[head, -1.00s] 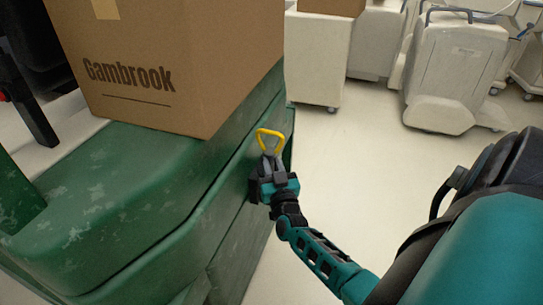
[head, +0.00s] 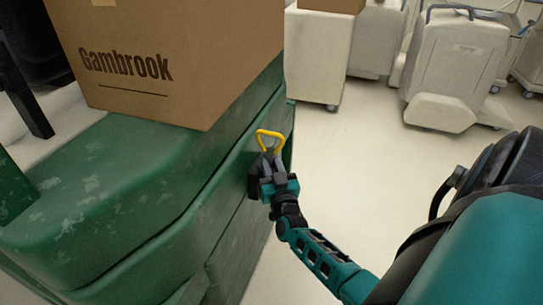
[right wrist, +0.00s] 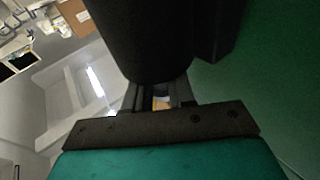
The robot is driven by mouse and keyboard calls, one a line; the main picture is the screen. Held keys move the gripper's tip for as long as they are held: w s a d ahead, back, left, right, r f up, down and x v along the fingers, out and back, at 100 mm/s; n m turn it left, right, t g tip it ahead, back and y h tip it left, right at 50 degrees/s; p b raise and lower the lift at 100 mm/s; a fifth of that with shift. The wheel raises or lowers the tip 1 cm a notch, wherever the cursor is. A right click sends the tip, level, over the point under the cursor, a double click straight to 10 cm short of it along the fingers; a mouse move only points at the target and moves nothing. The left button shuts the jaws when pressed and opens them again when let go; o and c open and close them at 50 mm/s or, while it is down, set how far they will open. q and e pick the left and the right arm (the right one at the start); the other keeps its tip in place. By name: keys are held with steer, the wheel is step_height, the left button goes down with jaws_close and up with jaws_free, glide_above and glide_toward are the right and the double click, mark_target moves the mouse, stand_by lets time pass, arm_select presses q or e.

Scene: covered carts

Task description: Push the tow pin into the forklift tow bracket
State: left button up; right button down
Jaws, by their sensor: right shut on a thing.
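The tow pin's yellow loop handle (head: 270,138) stands up above the fingers of my right gripper (head: 268,164), in the middle of the head view. The gripper is shut on the pin, beside the forklift's green side. The black tow bracket (head: 254,181) shows just left of the gripper, partly hidden by it. The pin's shaft is hidden, so I cannot tell how far it sits in the bracket. In the right wrist view, a dark rounded part fills the top centre, with the gripper's fingers (right wrist: 158,98) below it. My left gripper is out of view.
The green forklift body (head: 110,185) fills the left side, with a cardboard box (head: 170,55) marked Gambrook on top. Pale covered carts (head: 318,55) stand at the back. The floor (head: 370,160) right of the forklift is clear.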

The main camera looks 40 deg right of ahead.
steer(key=c, duration=0.9)
jaws_free()
steer(key=shift+f, duration=0.1)
steer(key=shift+o, duration=0.2)
steer(key=shift+f, duration=0.15)
steer(key=p+v, duration=0.1)
steer(key=v, duration=1.2)
steer(key=shift+p, duration=0.3)
steer(key=shift+w, duration=0.1)
